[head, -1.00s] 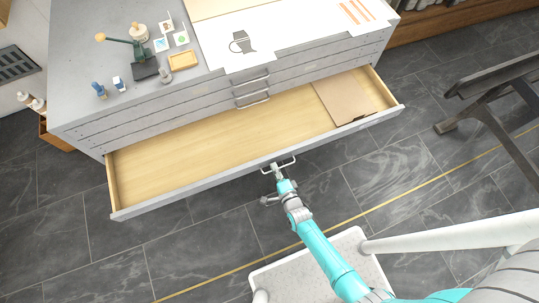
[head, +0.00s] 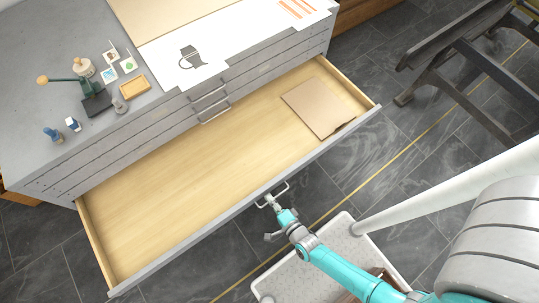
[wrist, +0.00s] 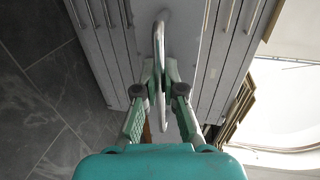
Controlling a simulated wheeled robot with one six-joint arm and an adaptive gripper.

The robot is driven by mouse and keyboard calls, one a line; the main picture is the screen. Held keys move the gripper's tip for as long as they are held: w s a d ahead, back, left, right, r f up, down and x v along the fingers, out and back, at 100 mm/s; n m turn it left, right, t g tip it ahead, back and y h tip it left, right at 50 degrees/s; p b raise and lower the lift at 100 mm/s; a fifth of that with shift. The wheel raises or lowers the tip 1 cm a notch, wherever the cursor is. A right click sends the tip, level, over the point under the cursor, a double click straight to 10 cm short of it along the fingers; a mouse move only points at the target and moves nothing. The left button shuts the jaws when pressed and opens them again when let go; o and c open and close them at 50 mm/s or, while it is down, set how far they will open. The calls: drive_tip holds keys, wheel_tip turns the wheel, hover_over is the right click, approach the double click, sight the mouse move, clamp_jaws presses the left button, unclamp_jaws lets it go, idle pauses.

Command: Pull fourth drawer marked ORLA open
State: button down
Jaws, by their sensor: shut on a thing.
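The open drawer (head: 190,195) of the grey flat-file cabinet (head: 60,130) extends far out, its pale wooden floor in plain view. Its front carries a bar handle (head: 287,190), which also shows in the wrist view (wrist: 159,45). My gripper (head: 270,200) is shut on this handle at the drawer front; in the wrist view its two fingers (wrist: 159,75) close around the bar. A brown board or folder (head: 318,107) lies in the drawer's right part. No ORLA label is readable in these frames.
Shut drawers with handles (head: 208,97) lie above the open one. A dark trestle (head: 450,60) stands at the right. Dark tiled floor (head: 330,180) lies before the drawer.

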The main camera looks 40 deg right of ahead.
drive_tip(key=shift+f, duration=0.1)
drive_tip(key=c, duration=1.3)
unclamp_jaws()
